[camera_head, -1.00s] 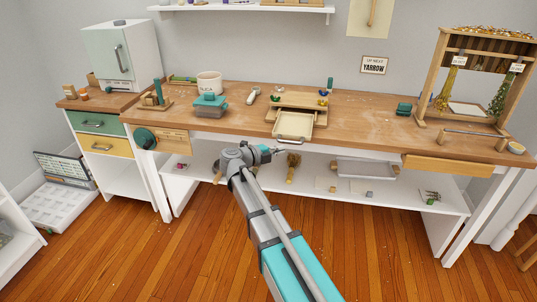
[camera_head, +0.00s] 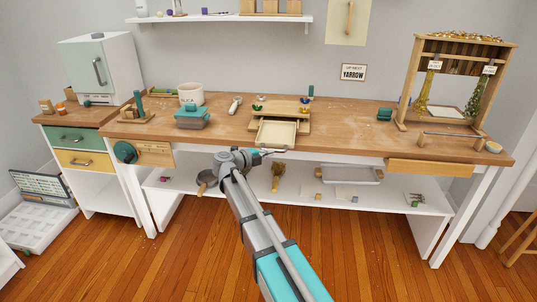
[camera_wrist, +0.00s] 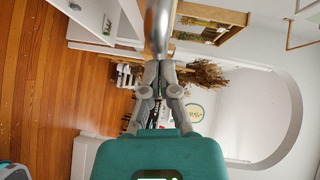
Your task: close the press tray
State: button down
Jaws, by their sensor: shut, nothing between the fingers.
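The wooden press (camera_head: 296,104) stands on the workbench, with small coloured pieces on top. Its pale, shallow press tray (camera_head: 277,132) is pulled out toward me and sticks out to the bench's front edge. My gripper (camera_head: 284,151) is just below and in front of the tray's front edge in the head view. Whether it touches the tray I cannot tell. In the wrist view my gripper (camera_wrist: 158,68) has its fingers together with nothing between them. The tray is not recognisable there; a blurred grey metal rod crosses the top middle.
A teal-lidded box (camera_head: 193,118) and a white pot (camera_head: 191,94) stand left of the press. A wooden drying rack (camera_head: 402,90) stands at the right. The lower shelf (camera_head: 300,192) holds a bowl, a brush and a tray. The bench right of the press is mostly clear.

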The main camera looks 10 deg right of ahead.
aim_at(274, 138)
jog(key=w+d, duration=0.1)
jog(key=w, duration=0.3)
jog(key=w+d, duration=0.2)
jog(key=w, duration=0.3)
jog(key=w+d, duration=0.1)
jog(key=w, duration=0.4)
jog(key=shift+w+d, duration=0.1)
jog(key=shift+d, duration=0.25)
jog(key=shift+s, duration=0.25)
jog(key=shift+s, duration=0.1)
jog(key=shift+s+a+r, duration=0.15)
jog(key=shift+s, duration=0.3)
jog(key=s, duration=0.2)
jog(key=s+a+p, duration=0.1)
jog(key=shift+r, duration=0.4)
jog(key=p+v, duration=0.1)
jog(key=v, duration=0.8)
jog(key=shift+a, duration=0.4)
jog(key=shift+d, duration=0.1)
